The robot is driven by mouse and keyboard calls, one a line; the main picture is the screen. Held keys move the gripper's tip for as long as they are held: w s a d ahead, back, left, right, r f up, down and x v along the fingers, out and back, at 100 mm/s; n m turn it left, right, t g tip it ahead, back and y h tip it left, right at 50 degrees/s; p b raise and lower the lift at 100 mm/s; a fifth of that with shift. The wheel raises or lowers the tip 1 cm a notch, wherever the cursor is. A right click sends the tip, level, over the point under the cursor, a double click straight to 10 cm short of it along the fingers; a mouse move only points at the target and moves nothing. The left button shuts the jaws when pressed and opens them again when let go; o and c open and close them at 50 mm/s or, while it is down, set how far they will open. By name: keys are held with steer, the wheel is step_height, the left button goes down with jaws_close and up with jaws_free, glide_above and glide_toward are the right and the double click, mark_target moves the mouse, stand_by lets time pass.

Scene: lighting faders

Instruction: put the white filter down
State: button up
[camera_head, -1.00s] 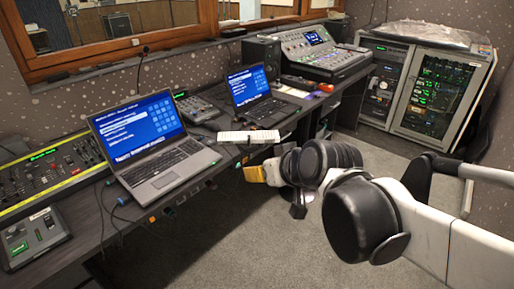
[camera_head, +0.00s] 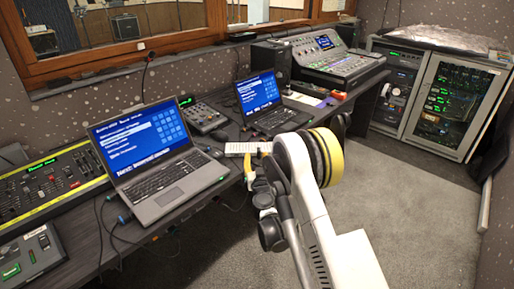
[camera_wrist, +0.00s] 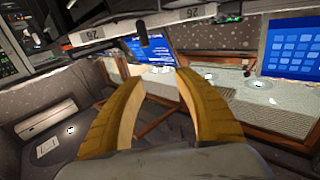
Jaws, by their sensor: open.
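A flat, pale white piece (camera_head: 248,148), which looks like the white filter, lies at the front edge of the desk (camera_head: 105,245), in front of the far laptop. In the wrist view a white bar marked "26" (camera_wrist: 160,22) crosses the top, seemingly the same piece. My gripper (camera_wrist: 155,75) has yellow fingers spread apart, with nothing between them. The bar is beyond the fingertips, apart from them. In the head view my gripper (camera_head: 250,182) is mostly hidden by my own arm, just below the white piece.
A near laptop (camera_head: 160,165) and a far laptop (camera_head: 262,105) stand on the desk. A yellow-edged fader console (camera_head: 50,185) is at left and a mixing console (camera_head: 335,62) at the back. An equipment rack (camera_head: 430,100) stands at the back right. Grey floor (camera_head: 410,220) is clear at right.

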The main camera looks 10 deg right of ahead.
mark_target(259, 154)
steer(key=shift+m+h, duration=0.3)
steer(key=shift+h, duration=0.1)
steer(key=w+f+p, duration=0.1)
steer(key=w+d+f+p, duration=0.1)
steer(key=f, duration=0.1)
steer(key=w+d+f+p, duration=0.1)
steer(key=w, duration=0.1)
steer(key=shift+w+f, duration=0.1)
steer(key=shift+f, duration=0.25)
steer(key=w+b, duration=0.1)
steer(key=w, duration=0.1)
steer(key=w+b, duration=0.1)
steer(key=w, duration=0.1)
steer(key=w+d+b, duration=0.1)
steer(key=w, duration=0.1)
steer(key=shift+f, duration=0.3)
steer(key=shift+w+r, duration=0.15)
jaws_close()
